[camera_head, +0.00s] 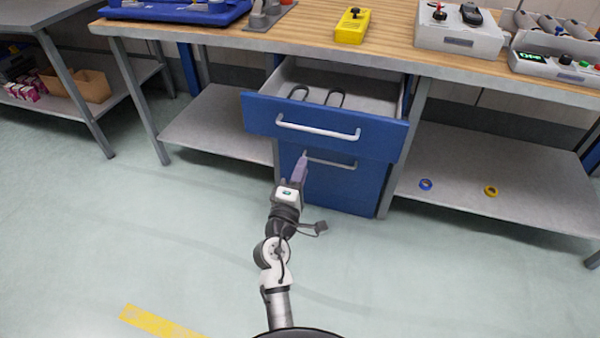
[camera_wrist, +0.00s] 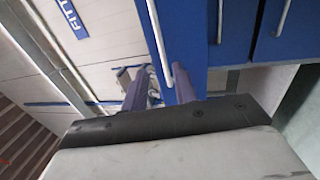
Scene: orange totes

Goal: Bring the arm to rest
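My gripper (camera_head: 302,160) is in front of the blue drawer unit, below the left part of the upper drawer's handle. In the head view its tips overlap the left end of the lower handle (camera_head: 333,163); I cannot tell whether they touch it. In the wrist view the two purple fingers of my gripper (camera_wrist: 160,88) stand apart with nothing seen held between them. The upper drawer (camera_head: 375,139) is pulled open, with its pale handle (camera_head: 318,130) across the front. The lower blue front (camera_head: 345,190) looks closed.
Two dark looped items (camera_head: 335,97) lie in the open drawer. A wooden workbench (camera_head: 300,35) above carries a yellow box (camera_head: 352,25) and a control box (camera_head: 459,35). Blue tape (camera_head: 426,184) and yellow tape (camera_head: 491,190) lie on the lower shelf. The floor in front is clear.

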